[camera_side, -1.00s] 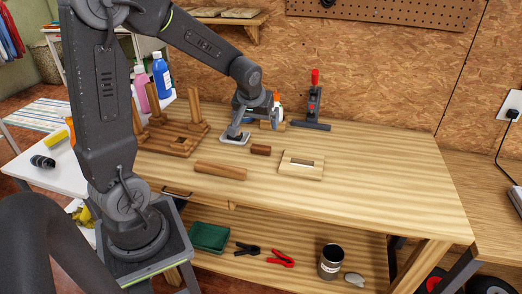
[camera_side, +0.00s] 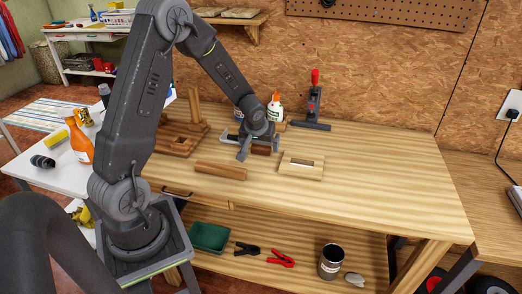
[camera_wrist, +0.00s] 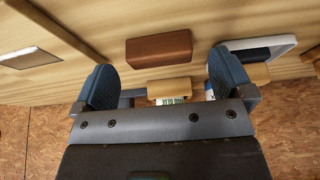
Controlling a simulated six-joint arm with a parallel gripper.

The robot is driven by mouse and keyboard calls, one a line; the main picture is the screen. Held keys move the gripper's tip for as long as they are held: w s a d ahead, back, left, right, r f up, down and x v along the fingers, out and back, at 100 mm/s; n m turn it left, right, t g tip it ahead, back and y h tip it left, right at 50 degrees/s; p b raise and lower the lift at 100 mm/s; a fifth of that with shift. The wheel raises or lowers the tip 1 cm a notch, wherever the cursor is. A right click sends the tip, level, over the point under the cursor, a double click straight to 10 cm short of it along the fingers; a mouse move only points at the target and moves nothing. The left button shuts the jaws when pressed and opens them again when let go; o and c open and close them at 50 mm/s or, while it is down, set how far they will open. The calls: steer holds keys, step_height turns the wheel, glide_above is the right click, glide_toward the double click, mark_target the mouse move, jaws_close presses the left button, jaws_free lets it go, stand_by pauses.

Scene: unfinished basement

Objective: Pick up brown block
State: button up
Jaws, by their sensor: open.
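The brown block (camera_side: 261,150) is a small dark reddish-brown block lying on the wooden workbench (camera_side: 370,180). In the side view my gripper (camera_side: 259,153) is low over it, with fingers pointing down, and hides part of it. In the wrist view the brown block (camera_wrist: 158,48) shows nearly whole, ahead of and between the two blue-grey fingers of my gripper (camera_wrist: 162,68). My gripper is open and holds nothing. How high the fingertips are above the bench is hard to tell.
A long brown wooden piece (camera_side: 220,171) lies front-left of my gripper, and a pale board with a slot (camera_side: 301,164) lies to its right. A wooden peg stand (camera_side: 180,140) is at left. A glue bottle (camera_side: 274,112) and clamp (camera_side: 314,108) stand behind. The bench's right side is clear.

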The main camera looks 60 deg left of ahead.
steer(key=shift+x, duration=0.85)
steer(key=c, duration=1)
steer(key=shift+r, duration=0.15)
